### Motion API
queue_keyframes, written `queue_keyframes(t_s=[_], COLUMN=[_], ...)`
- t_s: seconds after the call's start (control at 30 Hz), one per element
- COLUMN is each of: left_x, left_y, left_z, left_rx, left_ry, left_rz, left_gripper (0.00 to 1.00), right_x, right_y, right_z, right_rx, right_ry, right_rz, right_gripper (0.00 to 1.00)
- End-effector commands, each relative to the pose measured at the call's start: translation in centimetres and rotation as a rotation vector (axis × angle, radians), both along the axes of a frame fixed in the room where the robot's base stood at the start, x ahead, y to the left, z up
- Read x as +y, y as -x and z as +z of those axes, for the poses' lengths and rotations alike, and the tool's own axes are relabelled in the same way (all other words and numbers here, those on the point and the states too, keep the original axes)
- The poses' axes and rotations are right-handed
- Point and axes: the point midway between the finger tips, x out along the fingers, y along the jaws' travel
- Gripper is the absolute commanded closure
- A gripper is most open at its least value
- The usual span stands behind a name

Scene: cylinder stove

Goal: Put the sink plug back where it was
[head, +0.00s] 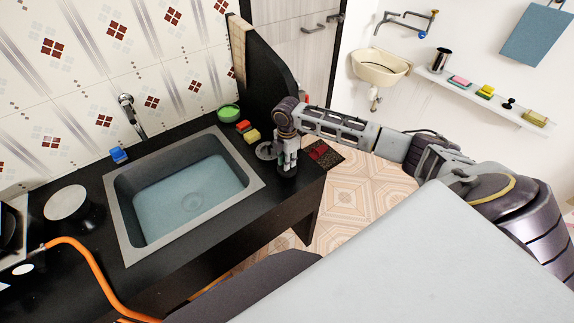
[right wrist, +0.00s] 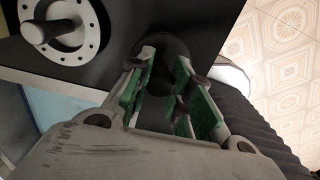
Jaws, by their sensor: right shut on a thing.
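My right gripper (head: 288,166) points down at the counter's right end, to the right of the sink (head: 122,200). It is shut on a dark round thing, seemingly the sink plug (right wrist: 178,50), which shows between and beyond the green-padded fingers in the right wrist view. In the head view it is mostly hidden by the fingers, low at the counter top; I cannot tell whether it touches the counter. My left gripper is not in view.
A grey perforated disc with a post (right wrist: 65,35) lies close beside the gripper. An orange hose (head: 85,262) runs at left.

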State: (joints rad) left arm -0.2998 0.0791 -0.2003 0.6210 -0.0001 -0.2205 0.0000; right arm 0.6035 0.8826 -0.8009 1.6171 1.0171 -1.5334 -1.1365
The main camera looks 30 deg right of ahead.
Motion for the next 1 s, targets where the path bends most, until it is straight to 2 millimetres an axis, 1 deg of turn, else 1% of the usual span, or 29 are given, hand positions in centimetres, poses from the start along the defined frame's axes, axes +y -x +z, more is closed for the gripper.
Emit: queue_keyframes(t_s=[0.1,0.23,0.73,0.77,0.9,1.0], left_x=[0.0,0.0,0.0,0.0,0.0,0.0], left_y=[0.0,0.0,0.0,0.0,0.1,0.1], left_z=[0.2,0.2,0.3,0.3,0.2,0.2], left_rx=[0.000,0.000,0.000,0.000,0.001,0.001], left_ry=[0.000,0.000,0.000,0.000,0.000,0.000], left_rz=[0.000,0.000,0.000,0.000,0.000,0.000], left_gripper=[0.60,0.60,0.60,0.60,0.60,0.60], right_x=[0.0,0.0,0.0,0.0,0.0,0.0], right_y=[0.0,0.0,0.0,0.0,0.0,0.0], right_z=[-1.3,-2.4,-3.0,-3.0,-3.0,-3.0], right_rx=[0.002,0.001,0.000,0.000,0.000,0.000], right_ry=[0.000,0.000,0.000,0.000,0.000,0.000], right_rz=[0.000,-0.001,0.000,0.000,0.000,0.000], right_gripper=[1.00,1.00,1.00,0.77,0.59,0.58])
